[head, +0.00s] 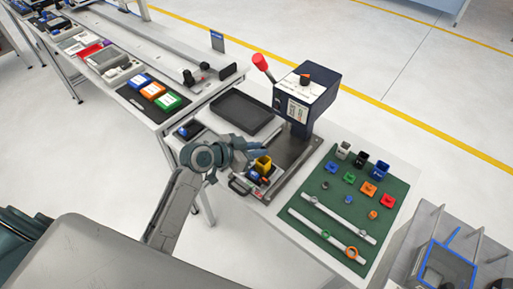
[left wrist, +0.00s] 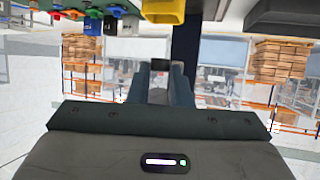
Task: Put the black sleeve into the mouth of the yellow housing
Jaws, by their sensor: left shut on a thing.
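The yellow housing (head: 262,166) stands in the fixture on the bench below the press, its square mouth facing up. It also shows at the top edge of the left wrist view (left wrist: 163,10). My left gripper (head: 262,147) is beside and just behind the housing in the head view. In the left wrist view the blue-grey fingers (left wrist: 160,80) are shut on a small dark piece, seemingly the black sleeve (left wrist: 160,64), at their tips. The sleeve is apart from the housing there, and I cannot make it out in the head view. My right gripper is not in view.
A press (head: 306,88) with a red-knobbed lever stands right behind the housing. A green mat (head: 330,208) to the right holds coloured housings, small parts and two rails. A dark empty tray (head: 243,111) lies behind my left gripper. A clear blue-edged box (head: 445,270) stands front right.

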